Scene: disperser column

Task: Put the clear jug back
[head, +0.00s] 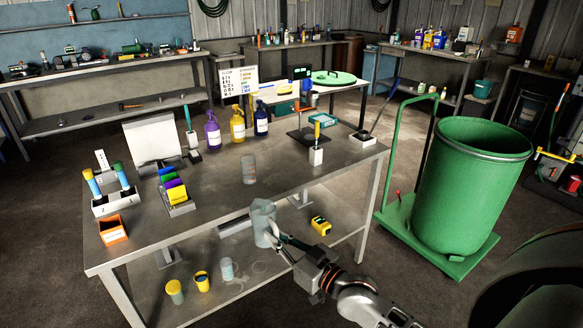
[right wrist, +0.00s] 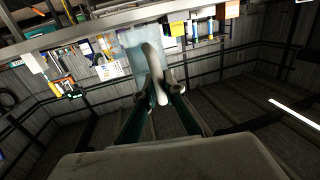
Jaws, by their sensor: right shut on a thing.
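The clear jug (head: 263,224) appears upright in the head view, overlapping the table's front edge. My right gripper (head: 280,243) is shut on its handle, coming from the lower right. In the right wrist view, the pale handle (right wrist: 154,76) lies between the fingers of my right gripper (right wrist: 158,92), with the translucent jug body (right wrist: 132,45) behind it. I cannot tell whether the jug is over the tabletop or just in front of it. My left gripper is not in view.
A clear cup (head: 249,170) stands on the metal table (head: 215,180). Purple (head: 213,133), yellow (head: 237,125) and blue-labelled (head: 262,120) bottles stand behind. A yellow tape measure (head: 320,226) and another clear cup (head: 227,269) are lower down. A green barrel (head: 468,190) stands right.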

